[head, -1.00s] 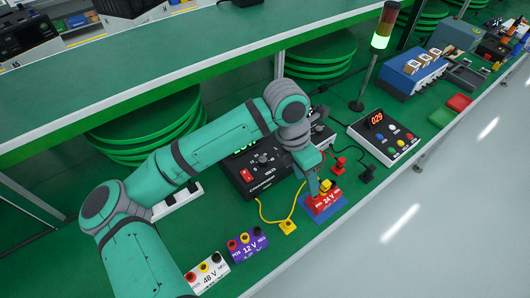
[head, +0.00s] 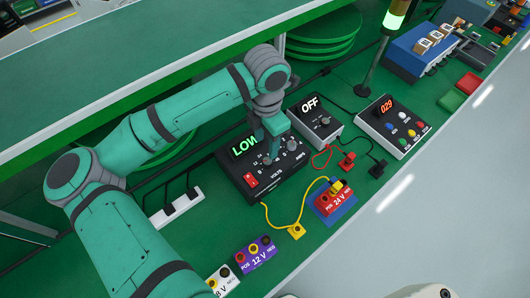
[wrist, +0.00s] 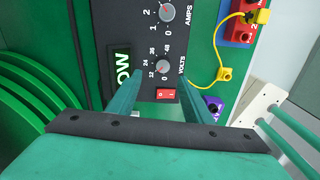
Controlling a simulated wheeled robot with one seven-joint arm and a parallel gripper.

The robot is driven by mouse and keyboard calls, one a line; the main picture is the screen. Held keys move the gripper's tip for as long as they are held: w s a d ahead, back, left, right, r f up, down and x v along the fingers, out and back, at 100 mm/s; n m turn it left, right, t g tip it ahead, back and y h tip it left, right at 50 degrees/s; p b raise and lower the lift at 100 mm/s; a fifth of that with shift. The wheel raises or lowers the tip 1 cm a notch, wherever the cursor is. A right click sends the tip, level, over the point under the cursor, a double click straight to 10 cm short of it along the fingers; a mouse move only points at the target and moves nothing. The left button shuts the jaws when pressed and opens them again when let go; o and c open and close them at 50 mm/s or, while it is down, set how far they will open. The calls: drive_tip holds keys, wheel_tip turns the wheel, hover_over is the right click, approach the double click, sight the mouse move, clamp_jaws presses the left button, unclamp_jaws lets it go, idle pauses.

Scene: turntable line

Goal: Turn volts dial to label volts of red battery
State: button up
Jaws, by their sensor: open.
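The red battery (head: 326,204), marked 24 V, sits on a blue mat with a yellow plug (head: 337,187) on it. The black power supply (head: 233,180) shows a green LOW on its display. Its volts dial (wrist: 163,67) is a grey knob with a scale of 0, 12, 24, 36 and 48; its exact setting is too small to read surely. My gripper (head: 270,152) is over the power supply. In the wrist view my open gripper (wrist: 158,78) has one finger on each side of the volts dial, with nothing held. In the head view the arm partly hides the dial.
The amps dial (wrist: 167,12) is close beside the volts dial, and the red switch (wrist: 166,95) is on its other side. A yellow cable (head: 275,222) runs to a loose yellow clip (head: 297,231). A purple 12 V battery (head: 257,252) stands nearer. A meter (head: 318,122) reads OFF.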

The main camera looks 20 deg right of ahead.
sight(268, 161)
drive_tip(key=f, duration=0.4)
drive_tip(key=s+f, duration=0.1)
drive_tip(key=f, duration=0.2)
drive_tip(key=shift+d, duration=0.2)
drive_tip(key=shift+w+a+f, duration=0.1)
drive_tip(key=shift+w+f, duration=0.1)
drive_tip(key=shift+f, duration=0.4)
drive_tip(key=shift+c, duration=0.4)
drive_tip(key=c, duration=1)
